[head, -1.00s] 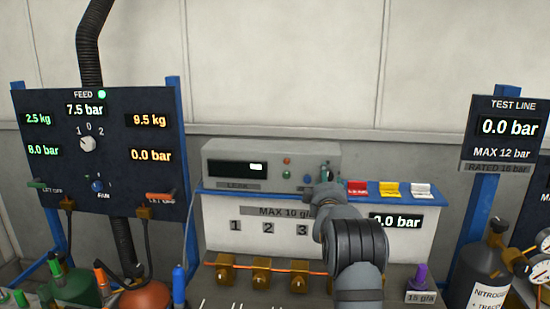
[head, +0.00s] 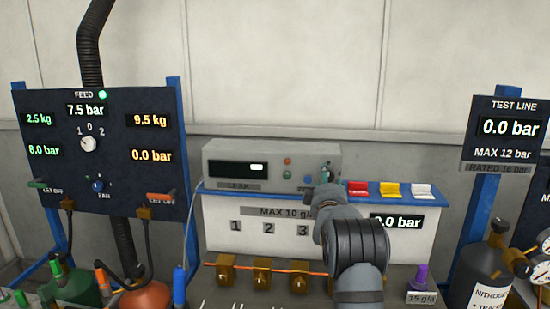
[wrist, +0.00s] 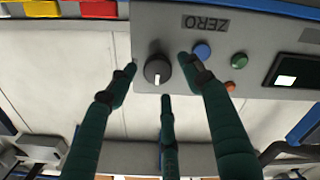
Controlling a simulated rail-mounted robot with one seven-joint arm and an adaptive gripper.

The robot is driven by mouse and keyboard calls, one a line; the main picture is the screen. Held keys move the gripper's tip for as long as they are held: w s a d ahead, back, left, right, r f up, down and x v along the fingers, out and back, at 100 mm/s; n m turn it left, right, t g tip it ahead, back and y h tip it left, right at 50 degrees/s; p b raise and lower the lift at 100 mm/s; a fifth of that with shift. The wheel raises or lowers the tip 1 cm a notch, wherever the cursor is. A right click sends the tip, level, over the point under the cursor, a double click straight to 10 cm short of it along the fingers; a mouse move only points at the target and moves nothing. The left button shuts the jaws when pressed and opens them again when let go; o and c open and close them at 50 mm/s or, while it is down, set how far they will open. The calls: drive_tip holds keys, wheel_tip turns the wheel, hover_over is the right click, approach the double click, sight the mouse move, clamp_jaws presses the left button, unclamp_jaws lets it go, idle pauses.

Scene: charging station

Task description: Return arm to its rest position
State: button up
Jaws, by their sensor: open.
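My gripper (wrist: 158,62) is open, with dark green fingers and black joints. In the wrist view its fingertips are spread around a black knob (wrist: 157,72) with a white mark, on the grey instrument. I see no clear grip on the knob, and whether a fingertip touches it I cannot tell. In the head view my grey arm reaches up from the lower right to the right end of the grey instrument (head: 230,150). There my wrist partly hides the instrument and the white panel below it.
Red, yellow and white switches (head: 392,190) stand close right of my wrist. A row of brass fittings (head: 262,279) and a purple-topped part (head: 421,276) lie below. The feed panel (head: 60,180) is left; a dark cylinder (head: 485,270) is right. Above the instrument is open wall.

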drive_tip(key=s+a, duration=0.1)
drive_tip(key=s, duration=0.9)
drive_tip(key=w+d, duration=0.2)
drive_tip(key=w, duration=1.1)
drive_tip(key=s+a+m+p, duration=0.1)
drive_tip(key=s+m+p, duration=0.6)
drive_tip(key=m+p, duration=0.2)
drive_tip(key=shift+s, duration=0.35)
drive_tip(key=shift+a+r, duration=0.1)
